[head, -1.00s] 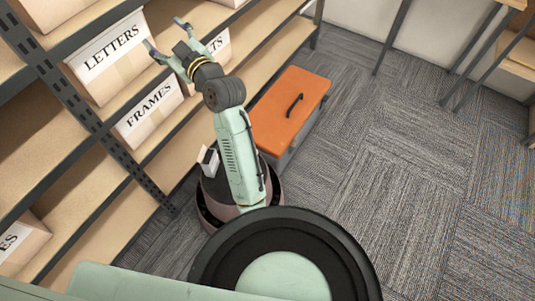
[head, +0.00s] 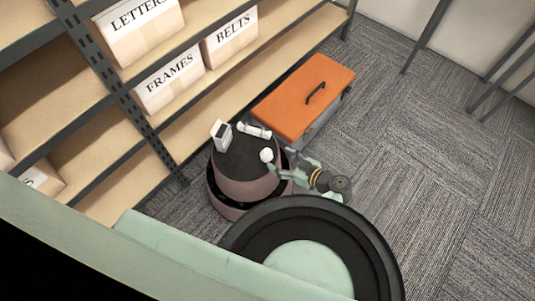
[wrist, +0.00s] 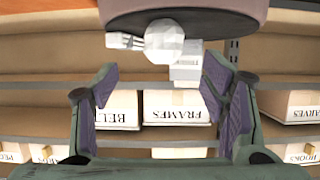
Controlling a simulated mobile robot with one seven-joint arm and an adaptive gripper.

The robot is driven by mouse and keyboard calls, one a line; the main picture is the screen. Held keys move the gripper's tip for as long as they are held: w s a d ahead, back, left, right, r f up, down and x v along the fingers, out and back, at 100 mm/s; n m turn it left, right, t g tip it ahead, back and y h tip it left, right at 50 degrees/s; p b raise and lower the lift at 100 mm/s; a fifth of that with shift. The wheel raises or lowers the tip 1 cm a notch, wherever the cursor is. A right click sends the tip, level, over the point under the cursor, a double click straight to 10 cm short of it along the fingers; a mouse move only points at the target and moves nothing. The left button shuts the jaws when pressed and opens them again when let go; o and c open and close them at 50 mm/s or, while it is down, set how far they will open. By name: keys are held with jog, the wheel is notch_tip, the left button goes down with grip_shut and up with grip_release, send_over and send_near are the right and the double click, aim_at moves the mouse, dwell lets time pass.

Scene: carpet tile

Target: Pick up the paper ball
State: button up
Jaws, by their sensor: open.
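The paper ball (head: 267,155) is white and faceted. It sits on the dark top of a round pinkish stool (head: 232,186), at the edge nearest my gripper. My gripper (head: 280,160) is open and low beside the stool, its fingers pointing toward the ball. In the wrist view the ball (wrist: 164,41) shows above and beyond the open fingers (wrist: 160,78), roughly centred between them. Nothing is between the fingers, and I see no contact with the ball.
A white roll-like item (head: 254,130) and a small white box (head: 221,136) stand on the stool behind the ball. An orange-lidded chest (head: 290,108) is close behind the stool. Shelves with labelled boxes (head: 168,83) line the left.

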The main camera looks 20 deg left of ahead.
aim_at(271, 157)
jog(key=x, duration=0.2)
jog(key=p+x, duration=0.1)
jog(key=x, duration=0.3)
jog(key=shift+s+a+f+p, duration=0.2)
jog(key=shift+f+p, duration=0.15)
jog(key=shift+p, duration=0.05)
jog(key=shift+c, duration=0.2)
jog(key=c, duration=0.8)
